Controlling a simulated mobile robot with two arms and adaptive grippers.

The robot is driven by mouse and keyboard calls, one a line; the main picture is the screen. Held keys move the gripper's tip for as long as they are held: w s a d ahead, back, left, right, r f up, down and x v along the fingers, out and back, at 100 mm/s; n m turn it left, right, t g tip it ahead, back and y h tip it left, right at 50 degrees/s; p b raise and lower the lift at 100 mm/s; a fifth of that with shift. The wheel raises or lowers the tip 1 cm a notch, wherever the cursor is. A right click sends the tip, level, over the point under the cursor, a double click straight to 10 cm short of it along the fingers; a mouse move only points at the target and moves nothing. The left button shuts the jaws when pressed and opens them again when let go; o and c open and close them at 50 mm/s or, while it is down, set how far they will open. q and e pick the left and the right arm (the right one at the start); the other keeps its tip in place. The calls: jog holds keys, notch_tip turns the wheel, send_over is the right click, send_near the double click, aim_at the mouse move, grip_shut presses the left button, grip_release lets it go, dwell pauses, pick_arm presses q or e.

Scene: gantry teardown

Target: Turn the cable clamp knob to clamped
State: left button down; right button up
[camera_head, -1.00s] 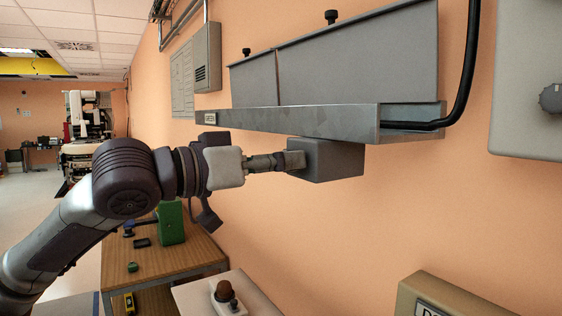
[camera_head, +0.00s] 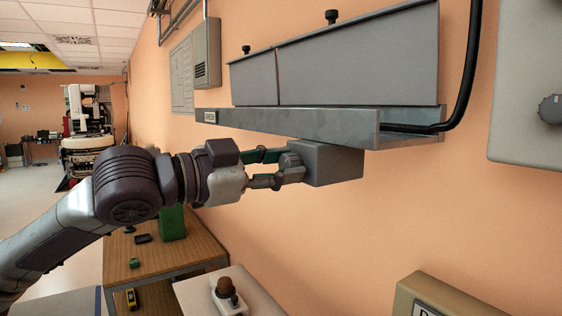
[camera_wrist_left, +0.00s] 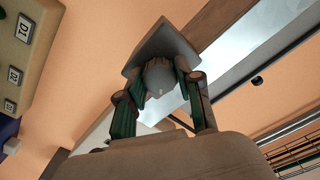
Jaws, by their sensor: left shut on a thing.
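The cable clamp is a grey box (camera_head: 338,164) fixed under the metal tray (camera_head: 300,123) on the wall. Its round grey knob (camera_head: 290,160) faces my left arm. My left gripper (camera_head: 280,167) is shut on the knob, with one finger above and one below it in the head view. In the left wrist view the knob (camera_wrist_left: 160,76) sits between the two fingers, with the clamp box (camera_wrist_left: 165,42) behind it. A small light mark shows on the knob's face. I cannot read the knob's set position. My right gripper is not in view.
Grey covers (camera_head: 350,62) with black knobs stand above the tray. A black cable (camera_head: 466,70) runs down into the tray's right end. A wooden bench (camera_head: 165,255) and a pale box with a brown button (camera_head: 226,287) stand below.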

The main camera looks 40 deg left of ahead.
pick_arm(q)
jog(key=m, duration=0.4)
jog(key=shift+m+p, duration=0.3)
jog(key=shift+p, duration=0.05)
jog(key=shift+m+p, duration=0.4)
jog(key=shift+m, duration=1.9)
jog(key=c, duration=0.8)
grip_release()
jog(key=shift+o, duration=0.2)
jog(key=v, duration=1.2)
